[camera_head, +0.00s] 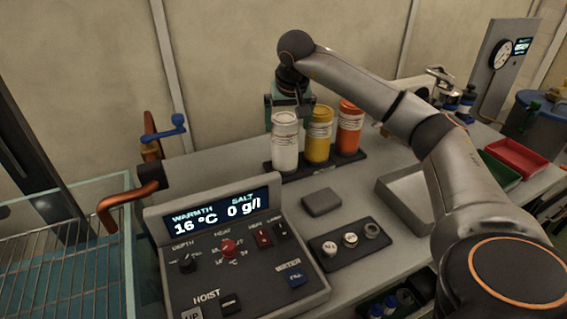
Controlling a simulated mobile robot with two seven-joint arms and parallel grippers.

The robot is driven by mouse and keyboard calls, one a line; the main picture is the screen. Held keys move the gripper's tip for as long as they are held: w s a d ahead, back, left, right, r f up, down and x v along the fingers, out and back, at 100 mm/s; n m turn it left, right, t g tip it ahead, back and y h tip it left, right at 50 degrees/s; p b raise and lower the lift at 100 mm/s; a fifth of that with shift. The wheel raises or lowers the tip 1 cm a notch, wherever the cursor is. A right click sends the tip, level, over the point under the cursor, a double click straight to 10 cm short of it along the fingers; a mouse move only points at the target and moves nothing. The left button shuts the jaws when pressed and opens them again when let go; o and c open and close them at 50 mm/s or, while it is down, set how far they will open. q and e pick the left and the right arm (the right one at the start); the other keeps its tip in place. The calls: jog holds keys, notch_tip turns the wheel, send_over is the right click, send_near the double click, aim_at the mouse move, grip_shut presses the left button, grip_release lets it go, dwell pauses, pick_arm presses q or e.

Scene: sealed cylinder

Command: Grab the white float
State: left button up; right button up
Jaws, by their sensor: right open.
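The white float (285,149), a white bottle-like cylinder with printed text, stands upright at the left end of a dark rack (341,164) on the bench. My right gripper (287,109) points down at the top of the white float. Its teal fingers are open and show on either side of, or just behind, the float's top. I cannot tell whether they touch it. My left gripper is not in view.
A yellow cylinder (319,140) and an orange one (350,130) stand close to the right of the white float. A control panel (238,262) reads 16 °C and 0 g/l. A grey pad (321,202) and a dark tray with several small round parts (351,245) lie in front.

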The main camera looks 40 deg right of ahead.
jog(key=x, duration=0.7)
jog(key=shift+a+b, duration=0.25)
jog(key=shift+b, duration=0.05)
jog(key=shift+r, duration=0.15)
grip_shut()
dwell(0.4)
